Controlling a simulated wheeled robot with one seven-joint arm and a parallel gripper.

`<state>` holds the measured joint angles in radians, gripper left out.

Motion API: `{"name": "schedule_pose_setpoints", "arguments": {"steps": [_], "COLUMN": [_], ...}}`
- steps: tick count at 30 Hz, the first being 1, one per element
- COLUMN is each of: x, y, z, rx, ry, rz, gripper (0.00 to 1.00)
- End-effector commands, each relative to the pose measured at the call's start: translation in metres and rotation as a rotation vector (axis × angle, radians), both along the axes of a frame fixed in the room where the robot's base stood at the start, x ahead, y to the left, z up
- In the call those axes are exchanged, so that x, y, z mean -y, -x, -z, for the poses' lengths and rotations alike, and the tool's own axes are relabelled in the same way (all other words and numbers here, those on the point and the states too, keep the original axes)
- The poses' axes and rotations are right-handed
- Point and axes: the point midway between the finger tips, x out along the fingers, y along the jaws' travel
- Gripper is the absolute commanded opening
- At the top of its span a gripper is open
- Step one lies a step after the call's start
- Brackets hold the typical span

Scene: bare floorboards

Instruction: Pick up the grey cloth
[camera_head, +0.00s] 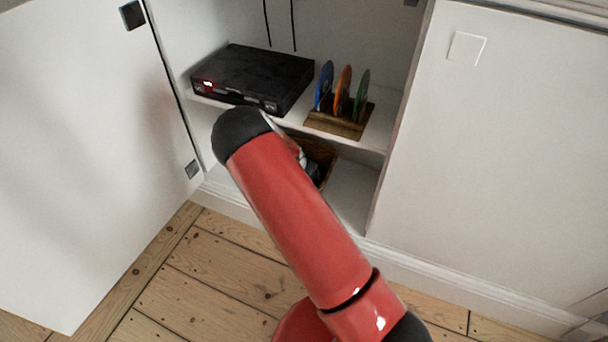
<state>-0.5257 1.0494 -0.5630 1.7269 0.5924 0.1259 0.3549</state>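No grey cloth can be made out for sure. A wooden box or basket (325,160) stands on the lower level of the open white cabinet. Something greyish shows at its left edge, next to my arm, but it is too small and covered to name. My red arm with its black rounded joint reaches up from the bottom right and hides much of the cabinet's lower part. My gripper cannot be seen; it may be behind the arm.
A black box-shaped device (252,75) with a red light sits on the cabinet shelf (374,133). A wooden rack (338,122) beside it holds blue, orange and green discs. The cabinet door (75,150) stands open at the left. Bare floorboards (215,275) lie in front.

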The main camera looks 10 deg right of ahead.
Motion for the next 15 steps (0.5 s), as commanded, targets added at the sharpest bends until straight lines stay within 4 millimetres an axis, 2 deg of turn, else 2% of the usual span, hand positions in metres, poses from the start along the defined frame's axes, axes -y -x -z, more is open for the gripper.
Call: {"name": "schedule_pose_setpoints", "arguments": {"steps": [11, 15], "x": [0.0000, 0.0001], "y": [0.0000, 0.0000], "z": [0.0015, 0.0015], "rx": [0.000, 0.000], "ry": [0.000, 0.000], "rz": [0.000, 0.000], "gripper": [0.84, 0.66]}}
